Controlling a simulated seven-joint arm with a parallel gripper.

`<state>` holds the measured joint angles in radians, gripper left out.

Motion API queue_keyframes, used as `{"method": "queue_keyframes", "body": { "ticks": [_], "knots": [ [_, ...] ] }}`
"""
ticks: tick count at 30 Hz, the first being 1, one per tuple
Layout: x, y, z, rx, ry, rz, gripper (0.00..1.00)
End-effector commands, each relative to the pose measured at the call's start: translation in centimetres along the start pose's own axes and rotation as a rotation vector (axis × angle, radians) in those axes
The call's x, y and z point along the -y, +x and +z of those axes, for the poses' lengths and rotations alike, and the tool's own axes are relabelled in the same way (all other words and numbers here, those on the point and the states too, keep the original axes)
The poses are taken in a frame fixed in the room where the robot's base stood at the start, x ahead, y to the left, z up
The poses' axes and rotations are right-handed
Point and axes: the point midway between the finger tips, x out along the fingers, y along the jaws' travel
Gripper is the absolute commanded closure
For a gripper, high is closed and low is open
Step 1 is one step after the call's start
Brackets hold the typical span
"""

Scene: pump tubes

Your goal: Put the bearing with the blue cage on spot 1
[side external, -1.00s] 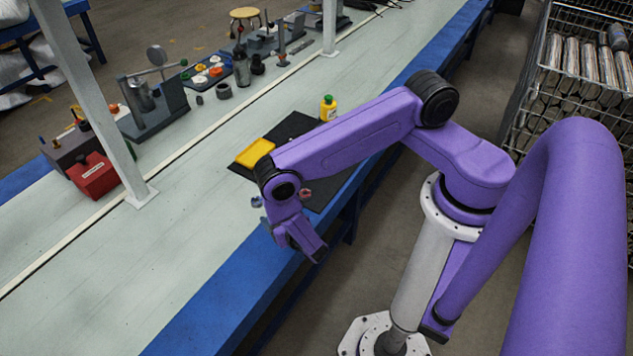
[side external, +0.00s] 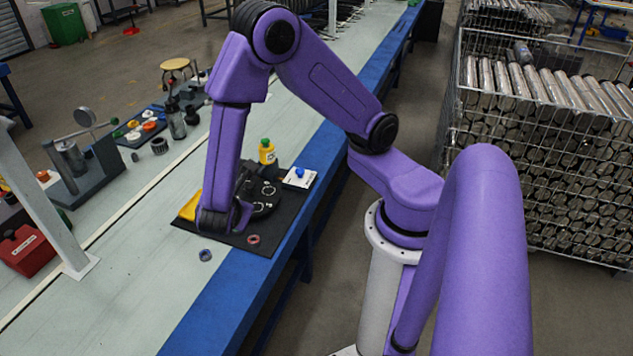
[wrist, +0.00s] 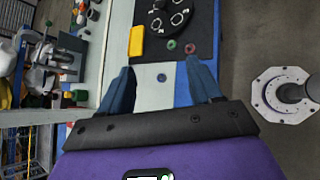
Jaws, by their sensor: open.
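The bearing with the blue cage, a small blue-grey ring (side external: 205,255), lies on the pale tabletop just off the near left edge of the black mat (side external: 225,240). In the wrist view this ring (wrist: 162,78) shows between and beyond my open, empty fingers (wrist: 160,68). A round black plate (side external: 262,198) with white rings on it stands on the mat; it also shows at the top of the wrist view (wrist: 170,14). Any spot numbers are too small to read. My gripper's fingers are hard to make out in the side view, at the arm's low end.
A reddish ring (side external: 253,239) and a green ring (wrist: 171,44) lie on the mat. A yellow tray (wrist: 136,42), a yellow bottle (side external: 267,152) and a white card with a blue item (side external: 299,177) are nearby. A post (side external: 45,215) stands left; the tabletop before it is clear.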

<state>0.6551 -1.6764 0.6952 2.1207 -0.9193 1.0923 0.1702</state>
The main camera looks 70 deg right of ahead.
Motion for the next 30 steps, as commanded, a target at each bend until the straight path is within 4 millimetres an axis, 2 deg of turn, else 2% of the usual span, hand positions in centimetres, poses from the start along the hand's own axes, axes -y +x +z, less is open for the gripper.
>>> {"method": "queue_keyframes", "body": {
  "ticks": [1,6,18,24,26,27,30],
  "knots": [
    [0.5,-1.1,1.1,-0.037,0.047,-0.036,0.36],
    [3.0,-4.4,4.0,-0.159,0.175,-0.172,0.36],
    [9.9,-11.4,8.8,-0.521,0.417,-0.488,0.36],
    [12.3,-13.8,10.1,-0.660,0.479,-0.597,0.36],
    [12.6,-14.2,10.2,-0.683,0.488,-0.615,0.36],
    [12.8,-14.3,10.3,-0.692,0.492,-0.624,0.31],
    [13.0,-14.5,10.4,-0.704,0.495,-0.633,0.31]
  ]
}}
